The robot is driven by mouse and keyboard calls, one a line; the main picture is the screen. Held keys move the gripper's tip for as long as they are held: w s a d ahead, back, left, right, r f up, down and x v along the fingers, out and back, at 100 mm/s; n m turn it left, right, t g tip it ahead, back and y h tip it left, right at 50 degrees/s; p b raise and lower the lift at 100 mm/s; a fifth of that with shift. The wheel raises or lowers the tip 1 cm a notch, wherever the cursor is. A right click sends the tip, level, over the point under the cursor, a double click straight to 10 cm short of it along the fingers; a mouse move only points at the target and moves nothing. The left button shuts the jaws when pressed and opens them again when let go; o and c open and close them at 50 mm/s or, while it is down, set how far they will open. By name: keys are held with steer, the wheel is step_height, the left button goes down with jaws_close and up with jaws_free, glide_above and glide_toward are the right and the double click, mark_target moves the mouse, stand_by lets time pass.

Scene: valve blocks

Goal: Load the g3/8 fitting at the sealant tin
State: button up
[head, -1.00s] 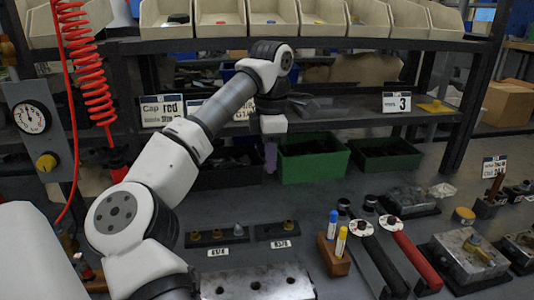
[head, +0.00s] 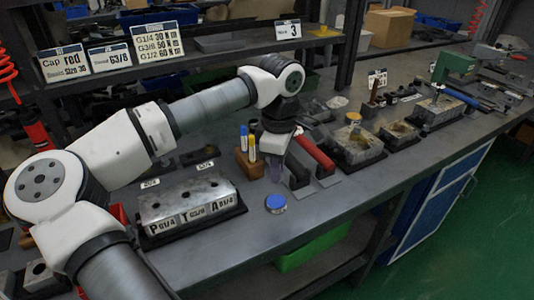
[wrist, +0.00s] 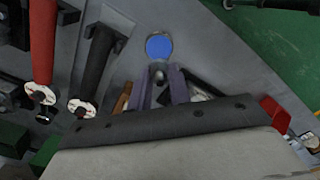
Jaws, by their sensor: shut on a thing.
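A small metal fitting (wrist: 158,72) shows between my gripper's fingertips in the wrist view; its size cannot be read. My gripper (wrist: 160,84) is shut on it, with a purple-grey finger on each side. In the head view my gripper (head: 275,172) points down over the bench, and the fitting is too small to make out. A round blue-topped tin (head: 276,203), seemingly the sealant tin, stands near the bench's front edge, just in front of my gripper. In the wrist view the tin (wrist: 159,46) lies just beyond the fingertips, apart from the fitting.
A valve block (head: 188,203) with ports marked P, T and A stands to the left. A wooden marker holder (head: 245,160) and black and red-handled tools (head: 315,152) stand close to my gripper.

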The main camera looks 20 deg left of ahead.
steer(key=shift+f+b, duration=1.8)
steer(key=shift+f, duration=1.15)
steer(key=shift+f+b, duration=0.55)
steer(key=shift+b, duration=0.05)
steer(key=shift+r+p, duration=2.25)
steer(key=shift+r, duration=1.35)
steer(key=shift+f, duration=0.1)
